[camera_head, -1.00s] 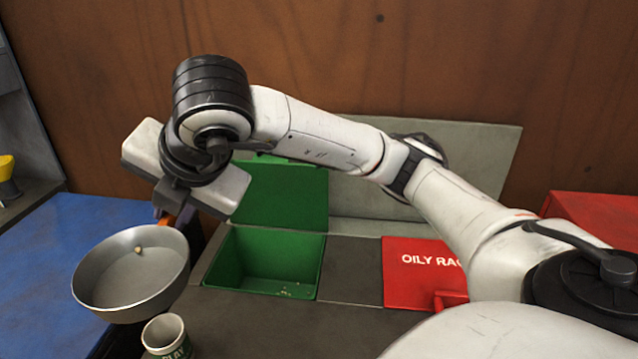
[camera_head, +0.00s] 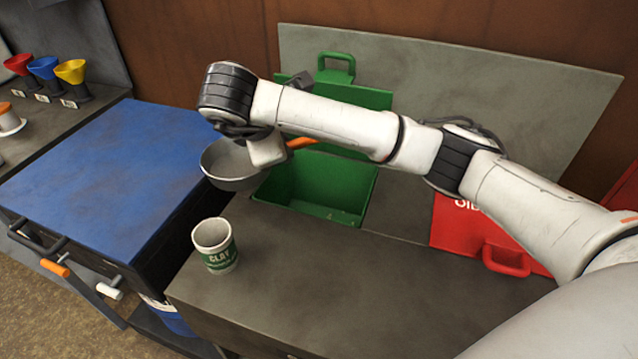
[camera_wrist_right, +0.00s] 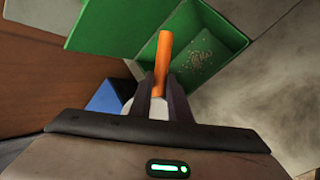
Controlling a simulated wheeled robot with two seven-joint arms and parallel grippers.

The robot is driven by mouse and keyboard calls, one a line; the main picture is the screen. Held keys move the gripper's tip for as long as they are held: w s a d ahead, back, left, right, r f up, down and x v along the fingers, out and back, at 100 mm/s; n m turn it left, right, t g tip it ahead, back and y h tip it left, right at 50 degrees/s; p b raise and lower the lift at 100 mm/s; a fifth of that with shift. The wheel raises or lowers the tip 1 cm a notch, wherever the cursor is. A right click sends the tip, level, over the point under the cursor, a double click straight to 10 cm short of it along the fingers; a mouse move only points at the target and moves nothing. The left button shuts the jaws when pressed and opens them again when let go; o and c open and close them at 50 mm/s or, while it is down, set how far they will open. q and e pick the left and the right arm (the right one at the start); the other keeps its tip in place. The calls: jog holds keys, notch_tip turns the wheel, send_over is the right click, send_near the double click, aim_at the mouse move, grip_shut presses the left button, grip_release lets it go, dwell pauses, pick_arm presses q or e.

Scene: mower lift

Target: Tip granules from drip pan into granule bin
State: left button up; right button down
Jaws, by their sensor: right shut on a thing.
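The grey metal drip pan (camera_head: 232,180) is in the head view, at the left edge of the green granule bin (camera_head: 318,190), above the bench. My arm covers part of the pan, and I see no granules in the visible part of its inside. My right gripper (camera_wrist_right: 160,95) is shut on the pan's orange handle (camera_wrist_right: 163,52), which also shows in the head view (camera_head: 301,143). The bin's green lid stands open behind it. Pale granules (camera_wrist_right: 203,55) lie scattered on the bin floor in the wrist view. My left gripper is not in view.
A clay can (camera_head: 216,246) stands on the dark bench top left of the bin. A red oily-rag lid (camera_head: 462,222) is to the right. A blue-topped cabinet (camera_head: 105,170) is at left, with coloured funnels (camera_head: 70,72) behind. The bench front is clear.

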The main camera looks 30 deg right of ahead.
notch_tip(320, 180, down, 10)
jog(key=m+g+h+b, duration=0.1)
jog(key=m+g+h, duration=0.1)
jog(key=m, duration=0.3)
jog(key=shift+m+g, duration=0.3)
jog(key=shift+g, duration=0.2)
jog(key=shift+a, duration=0.1)
jog(key=d+f+m+y+p, duration=0.1)
jog(key=d+f+y+p, duration=0.2)
jog(key=d+y+p, duration=0.1)
jog(key=shift+s+d+t+y, duration=0.3)
jog(key=shift+s+d+y, duration=0.1)
jog(key=shift+d+y, duration=0.3)
jog(key=shift+d, duration=0.3)
